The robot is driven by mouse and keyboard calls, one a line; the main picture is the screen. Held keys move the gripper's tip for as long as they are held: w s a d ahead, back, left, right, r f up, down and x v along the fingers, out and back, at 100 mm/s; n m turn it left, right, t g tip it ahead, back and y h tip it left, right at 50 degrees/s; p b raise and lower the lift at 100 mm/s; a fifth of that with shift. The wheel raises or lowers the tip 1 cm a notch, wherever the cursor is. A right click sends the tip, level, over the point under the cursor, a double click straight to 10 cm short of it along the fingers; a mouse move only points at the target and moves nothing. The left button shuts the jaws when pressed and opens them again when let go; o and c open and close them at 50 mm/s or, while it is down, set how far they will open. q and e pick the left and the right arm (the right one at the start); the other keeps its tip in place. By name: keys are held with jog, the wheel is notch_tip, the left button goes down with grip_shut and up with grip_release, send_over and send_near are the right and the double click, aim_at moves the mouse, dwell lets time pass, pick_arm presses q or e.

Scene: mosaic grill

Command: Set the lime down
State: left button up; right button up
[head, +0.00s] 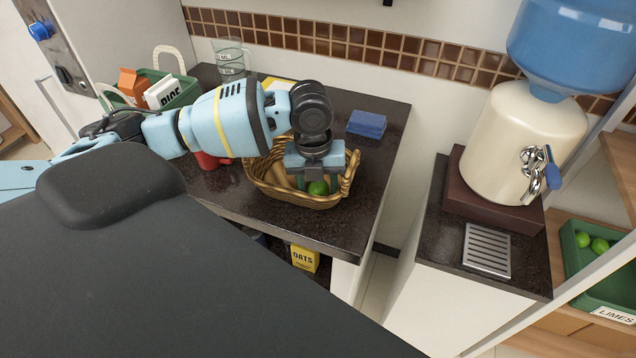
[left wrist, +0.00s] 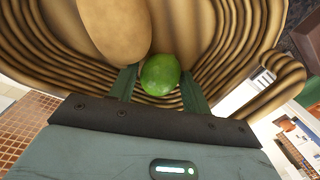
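The green lime (head: 318,187) is inside the wicker basket (head: 300,200) on the dark counter, at the basket's front right part. My left gripper (head: 317,182) points down into the basket. In the left wrist view the lime (left wrist: 160,75) sits between the two fingers of the left gripper (left wrist: 160,80), which appear to touch it on both sides. A tan potato-like item (left wrist: 112,28) lies in the basket beside the lime. Whether the lime rests on the basket floor is hidden. My right gripper is not in view.
A blue sponge-like block (head: 367,124) lies behind the basket to the right. A red mug (head: 208,161) stands to its left, partly hidden by my arm. A green crate (head: 180,97) with a rice box stands further left. A water dispenser (head: 520,135) stands right, across a gap.

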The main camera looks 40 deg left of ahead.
aim_at(314, 184)
pick_arm(q)
notch_tip(314, 184, up, 12)
jog(key=shift+s+a+r+p, duration=0.15)
jog(key=shift+s+a+p, duration=0.1)
jog(key=shift+a+p, duration=0.1)
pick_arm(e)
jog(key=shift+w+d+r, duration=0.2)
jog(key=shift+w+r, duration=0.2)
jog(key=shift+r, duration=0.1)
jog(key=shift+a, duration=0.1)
